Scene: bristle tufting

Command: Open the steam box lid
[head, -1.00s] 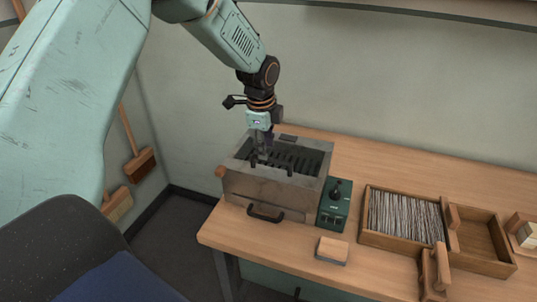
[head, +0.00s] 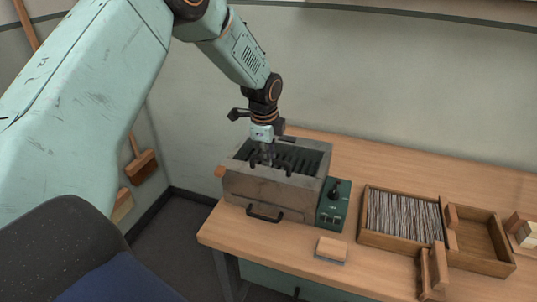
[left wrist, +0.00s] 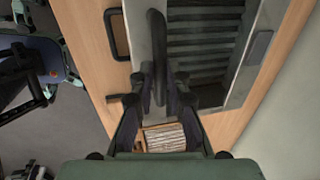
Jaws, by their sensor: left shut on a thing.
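The steam box (head: 262,190) is a grey metal box at the table's left end, with a dark handle on its front face. Its top (head: 312,158) shows dark slats inside a grey rim; I cannot tell whether these belong to the lid or the inside. A dark bar handle (left wrist: 157,40) runs along the top's front edge. My left gripper (head: 266,162) points down at this handle from above. In the left wrist view its fingers (left wrist: 160,88) are on either side of the bar, shut on it. My right gripper is not in view.
A green control box (head: 334,204) stands against the steam box's right side. A wood block (head: 331,249) lies in front. A wooden tray of bristles (head: 364,232) and an emptier tray (head: 502,268) stand right. The wall is close behind; brushes hang left.

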